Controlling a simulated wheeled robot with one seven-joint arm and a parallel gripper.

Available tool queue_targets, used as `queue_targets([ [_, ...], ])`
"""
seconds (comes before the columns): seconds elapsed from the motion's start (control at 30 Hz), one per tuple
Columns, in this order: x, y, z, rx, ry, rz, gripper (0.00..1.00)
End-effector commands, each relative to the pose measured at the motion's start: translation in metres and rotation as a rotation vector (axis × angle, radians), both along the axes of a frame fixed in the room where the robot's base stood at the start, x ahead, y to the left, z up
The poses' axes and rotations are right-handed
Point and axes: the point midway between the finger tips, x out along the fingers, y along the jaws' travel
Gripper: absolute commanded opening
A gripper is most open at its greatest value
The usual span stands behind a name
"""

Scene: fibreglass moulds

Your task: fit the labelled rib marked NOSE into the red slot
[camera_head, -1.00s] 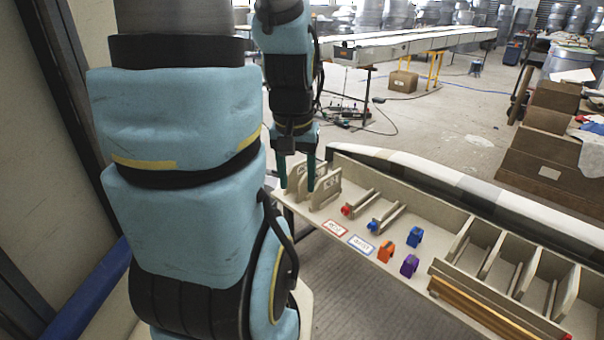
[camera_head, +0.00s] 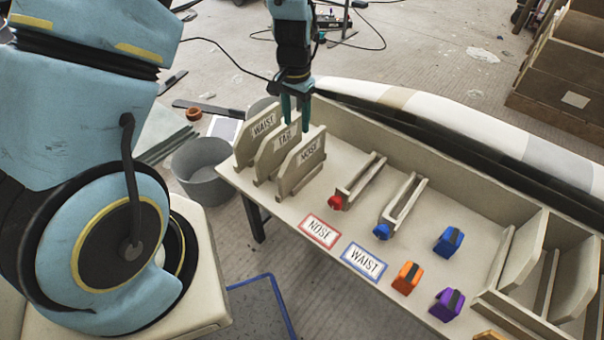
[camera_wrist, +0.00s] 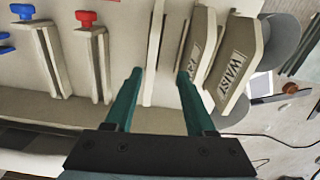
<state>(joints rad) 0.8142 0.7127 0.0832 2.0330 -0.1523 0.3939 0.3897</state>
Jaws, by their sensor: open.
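The rib marked NOSE (camera_head: 302,168) stands upright at the front of a row of beige ribs, before the TAIL rib (camera_head: 277,152) and WAIST rib (camera_head: 247,148). My gripper (camera_head: 295,120) points down, open, at the top of the NOSE and TAIL ribs. In the wrist view, my gripper (camera_wrist: 159,78) has its fingers apart on either side of an edge-on rib (camera_wrist: 155,50), apparently NOSE; its label is hidden. The red slot (camera_head: 362,182), two parallel rails with a red knob (camera_head: 335,203), is empty. It also shows in the wrist view (camera_wrist: 95,65).
A blue-knobbed slot (camera_head: 405,200) lies right of the red one. NOSE (camera_head: 320,232) and WAIST (camera_head: 364,261) cards lie in front. Blue (camera_head: 448,241), orange (camera_head: 407,278) and purple (camera_head: 446,305) blocks stand further right. A raised back wall bounds the bench; a grey bucket (camera_head: 202,172) is at left.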

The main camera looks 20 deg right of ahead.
Motion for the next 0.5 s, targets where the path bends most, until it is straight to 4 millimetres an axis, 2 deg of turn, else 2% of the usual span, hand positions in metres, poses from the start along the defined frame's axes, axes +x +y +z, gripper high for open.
queue_targets([
  [0.03,-0.004,-0.010,-0.017,0.005,0.002,-0.030,0.55],
  [0.13,-0.008,-0.018,-0.030,0.010,0.005,-0.061,0.55],
  [0.5,-0.009,-0.020,-0.078,0.010,0.005,-0.065,0.55],
])
